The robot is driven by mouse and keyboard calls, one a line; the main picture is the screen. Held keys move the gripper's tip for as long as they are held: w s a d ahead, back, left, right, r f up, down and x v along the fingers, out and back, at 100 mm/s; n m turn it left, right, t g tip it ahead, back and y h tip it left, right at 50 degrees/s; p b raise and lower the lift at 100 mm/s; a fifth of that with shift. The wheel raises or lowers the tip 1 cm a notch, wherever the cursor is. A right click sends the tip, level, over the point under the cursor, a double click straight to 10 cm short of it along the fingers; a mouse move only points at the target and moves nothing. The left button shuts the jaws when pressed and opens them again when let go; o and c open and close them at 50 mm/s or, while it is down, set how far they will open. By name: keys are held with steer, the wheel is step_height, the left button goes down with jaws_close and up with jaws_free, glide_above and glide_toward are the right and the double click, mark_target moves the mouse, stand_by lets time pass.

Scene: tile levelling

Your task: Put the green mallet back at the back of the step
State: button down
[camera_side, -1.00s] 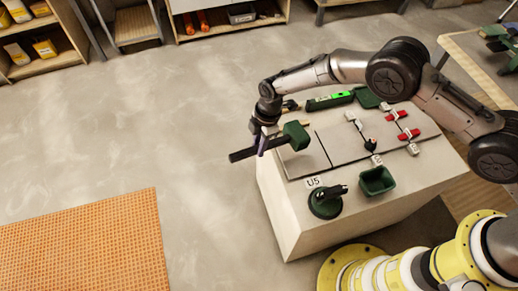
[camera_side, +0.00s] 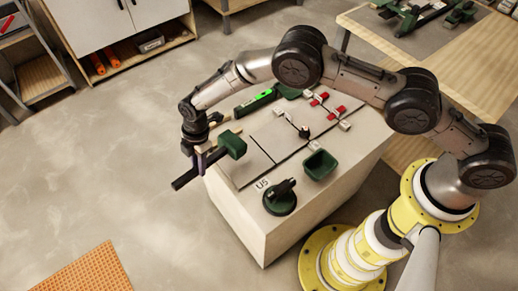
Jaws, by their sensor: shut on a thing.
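The green mallet has a green block head (camera_side: 232,145) and a long dark handle (camera_side: 184,179). My gripper (camera_side: 201,160) is shut on the handle, close to the head. The mallet is held over the left edge of the pale step (camera_side: 237,218), with the head toward the tiles and the handle end out past the edge over the floor. I cannot tell the exact gap between the head and the tiles. The fingertips are partly hidden by the handle.
Grey tiles (camera_side: 277,137) with red-and-white clips (camera_side: 335,113) cover the step's top. A green level (camera_side: 255,103) lies at the back.

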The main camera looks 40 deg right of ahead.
mark_target(234, 136)
steer(key=shift+m, duration=0.3)
steer(key=w+d, duration=0.1)
steer(key=d, duration=0.4)
steer(key=w+d, duration=0.1)
steer(key=d, duration=0.3)
steer(key=w+d, duration=0.1)
steer(key=d, duration=0.4)
steer(key=shift+w+d+r, duration=0.15)
steer(key=shift+d+r, duration=0.1)
steer(key=shift+d, duration=0.05)
steer(key=s+d+m+h, duration=0.1)
steer(key=s+d, duration=0.3)
steer(key=d, duration=1)
steer(key=s+d, duration=0.5)
steer(key=d, duration=0.8)
steer(key=s+d+f, duration=0.1)
steer(key=s+d, duration=0.9)
steer(key=s, duration=0.2)
steer(key=shift+h, duration=0.3)
steer(key=shift+a+f, duration=0.15)
steer(key=shift+f, duration=1.3)
steer(key=shift+a+f, duration=0.1)
steer(key=shift+f, duration=1.3)
steer(key=shift+f, duration=1.45)
steer(key=c, duration=0.6)
jaws_free()
